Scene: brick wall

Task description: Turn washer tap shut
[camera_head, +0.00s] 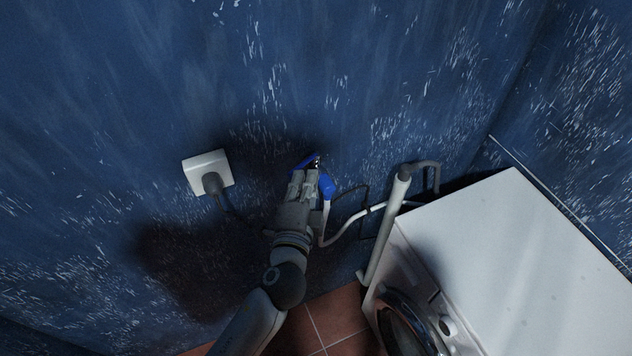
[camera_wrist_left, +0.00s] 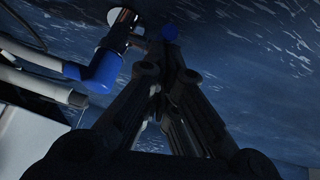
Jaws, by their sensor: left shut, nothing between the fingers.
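The washer tap sits on the blue wall, with a blue handle (camera_head: 303,163) that is partly hidden behind my left gripper (camera_head: 313,172). A blue hose elbow (camera_head: 327,187) hangs at the right of the gripper. In the left wrist view the tap's metal body (camera_wrist_left: 122,22) and the blue elbow (camera_wrist_left: 98,72) are at the upper left. The blue handle end (camera_wrist_left: 170,33) shows just beyond the fingertips of my left gripper (camera_wrist_left: 165,62). The fingers are shut and empty, close to the handle; I cannot tell whether they touch it. My right gripper is not in view.
A white washer (camera_head: 510,250) stands at the lower right. A pale hose (camera_head: 345,225) runs from the elbow toward it, near a grey standpipe (camera_head: 385,230). A white socket with a plug (camera_head: 205,165) is on the wall at left. Tiled floor (camera_head: 330,325) shows below.

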